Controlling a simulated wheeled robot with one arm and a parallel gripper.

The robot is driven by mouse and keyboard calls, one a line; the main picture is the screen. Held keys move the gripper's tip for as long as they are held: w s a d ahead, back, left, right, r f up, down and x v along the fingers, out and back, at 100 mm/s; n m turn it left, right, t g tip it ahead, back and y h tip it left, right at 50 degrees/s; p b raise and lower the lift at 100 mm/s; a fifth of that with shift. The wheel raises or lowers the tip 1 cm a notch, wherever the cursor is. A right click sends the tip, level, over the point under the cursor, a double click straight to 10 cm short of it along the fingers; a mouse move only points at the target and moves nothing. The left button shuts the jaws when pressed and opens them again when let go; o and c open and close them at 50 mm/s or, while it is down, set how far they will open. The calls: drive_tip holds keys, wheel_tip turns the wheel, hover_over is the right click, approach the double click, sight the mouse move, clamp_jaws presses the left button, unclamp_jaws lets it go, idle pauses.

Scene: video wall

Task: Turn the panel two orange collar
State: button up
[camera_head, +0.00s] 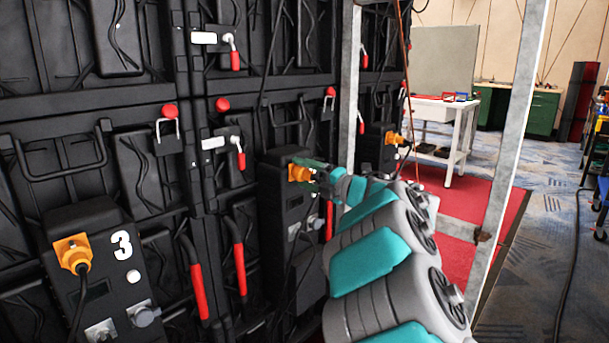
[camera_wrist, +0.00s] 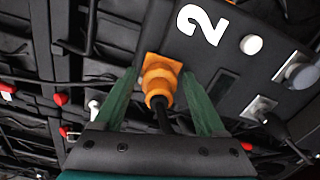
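The orange collar (camera_wrist: 160,78) of panel two sits on an orange square plate beside a white number 2 in the wrist view, with a black cable running down from it. In the head view the collar (camera_head: 298,173) shows at the top of the black panel two box (camera_head: 275,200). My gripper (camera_wrist: 163,88) is open, with one green finger on each side of the collar. I see a gap between each finger and the collar; contact is not visible. In the head view my gripper (camera_head: 312,175) reaches the collar from the right and partly hides the box.
Panel three's box (camera_head: 110,285) with its own orange collar (camera_head: 72,252) is at lower left. Another orange collar (camera_head: 393,138) is farther back. Red-handled levers (camera_head: 238,255) stand out between the boxes. A pale metal post (camera_head: 512,150) rises right of my arm.

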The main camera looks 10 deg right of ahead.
drive_tip(key=shift+o, duration=0.3)
drive_tip(key=shift+s+d, duration=0.1)
drive_tip(key=v, duration=0.7)
drive_tip(key=shift+s+d, duration=0.15)
drive_tip(key=shift+s, duration=0.1)
